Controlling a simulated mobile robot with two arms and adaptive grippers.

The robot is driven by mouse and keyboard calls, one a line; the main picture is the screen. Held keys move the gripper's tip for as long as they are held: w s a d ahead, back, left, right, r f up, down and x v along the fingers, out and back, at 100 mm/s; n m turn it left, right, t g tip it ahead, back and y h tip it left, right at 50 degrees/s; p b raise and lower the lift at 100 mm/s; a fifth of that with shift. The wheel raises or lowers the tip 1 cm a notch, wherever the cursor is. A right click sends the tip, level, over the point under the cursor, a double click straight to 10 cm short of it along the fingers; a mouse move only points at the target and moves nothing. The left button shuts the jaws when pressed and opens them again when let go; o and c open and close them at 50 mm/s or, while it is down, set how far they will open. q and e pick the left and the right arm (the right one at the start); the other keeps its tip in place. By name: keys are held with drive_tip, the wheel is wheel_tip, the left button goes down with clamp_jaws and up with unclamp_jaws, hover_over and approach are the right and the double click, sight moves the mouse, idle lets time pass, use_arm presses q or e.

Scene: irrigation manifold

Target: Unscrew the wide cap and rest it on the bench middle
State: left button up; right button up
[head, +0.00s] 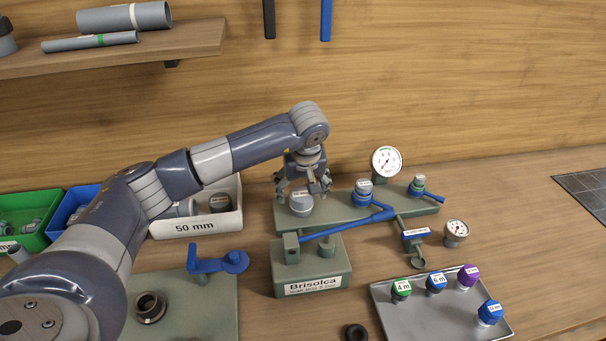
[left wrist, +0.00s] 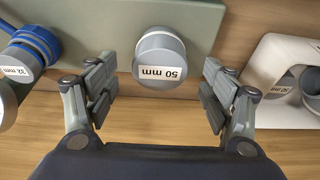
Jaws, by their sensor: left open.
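The wide cap (head: 301,203) is a grey round cap labelled "50 mm" on the left end of the green manifold plate (head: 330,210). In the left wrist view the cap (left wrist: 160,52) is in the upper middle, its label upside down. My left gripper (head: 303,187) is above and behind it, pointing down. In the left wrist view my left gripper (left wrist: 159,92) is open, one finger on each side of the cap with clear gaps, not visibly touching it. The bench middle (head: 254,258) is wood, partly covered by fixtures. My right gripper is not in view.
A metal tray (head: 435,318) holds several coloured caps at front right. A white "50 mm" bin (head: 197,229) sits left. A gauge (head: 386,162) stands behind; another (head: 456,232) is at right.

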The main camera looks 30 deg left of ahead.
use_arm(q)
drive_tip(key=x, duration=0.2)
drive_tip(key=shift+a+f, duration=0.1)
drive_tip(key=shift+f, duration=0.15)
drive_tip(key=shift+w+f, duration=0.1)
drive_tip(key=shift+f, duration=0.05)
drive_tip(key=shift+c, duration=0.2)
drive_tip(key=c, duration=0.9)
drive_tip(key=shift+c, duration=1.2)
drive_tip(key=o, duration=0.4)
drive_tip(key=c, duration=0.5)
drive_tip(key=shift+o, duration=0.2)
drive_tip(key=n, duration=0.2)
drive_tip(key=shift+n+g+y, duration=0.3)
drive_tip(key=shift+n, duration=1)
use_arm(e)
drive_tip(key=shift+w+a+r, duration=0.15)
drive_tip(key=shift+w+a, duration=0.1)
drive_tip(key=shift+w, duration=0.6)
